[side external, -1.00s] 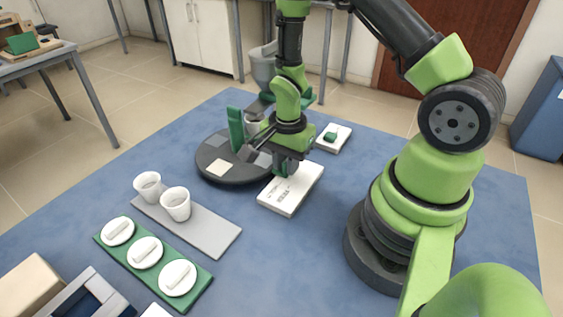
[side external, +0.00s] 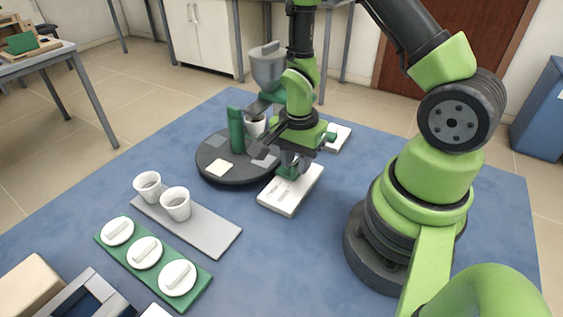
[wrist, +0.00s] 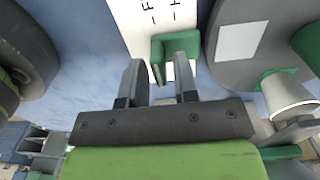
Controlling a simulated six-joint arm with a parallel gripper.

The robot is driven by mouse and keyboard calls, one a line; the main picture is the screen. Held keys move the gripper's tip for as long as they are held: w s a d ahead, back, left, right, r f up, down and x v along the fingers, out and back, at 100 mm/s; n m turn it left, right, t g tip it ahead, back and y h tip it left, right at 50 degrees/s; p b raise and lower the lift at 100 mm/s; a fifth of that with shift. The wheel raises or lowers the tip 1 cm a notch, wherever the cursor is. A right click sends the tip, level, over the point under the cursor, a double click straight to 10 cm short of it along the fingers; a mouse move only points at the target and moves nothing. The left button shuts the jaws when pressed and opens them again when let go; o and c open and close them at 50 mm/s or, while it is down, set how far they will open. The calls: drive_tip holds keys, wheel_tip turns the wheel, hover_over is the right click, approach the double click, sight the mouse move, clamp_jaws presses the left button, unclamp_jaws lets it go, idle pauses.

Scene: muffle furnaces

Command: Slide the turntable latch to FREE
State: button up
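The turntable latch is a green block (side external: 288,173) on a white plate (side external: 285,200) beside the turntable. In the wrist view the green block (wrist: 172,46) lies just beyond my fingers and is partly covered by the right one. Dark marks, part of the lettering, show on the white plate (wrist: 130,22). My gripper (side external: 293,163) points down over the plate, close to the block. Its two fingers (wrist: 160,78) are apart, with a visible gap between them. I cannot tell whether either finger touches the block. The dark round turntable (side external: 232,178) stands left of the plate.
The turntable carries a green upright (side external: 236,130) and a white cup (side external: 255,123). A grey hopper (side external: 268,70) stands behind it. Another white plate (side external: 340,136) lies behind my gripper. Two cups (side external: 176,205) stand on a grey tray (side external: 215,238); lids lie on a green tray (side external: 198,290).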

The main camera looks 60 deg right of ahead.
sight(296, 161)
drive_tip(key=shift+r, duration=2.65)
drive_tip(key=shift+r, duration=0.1)
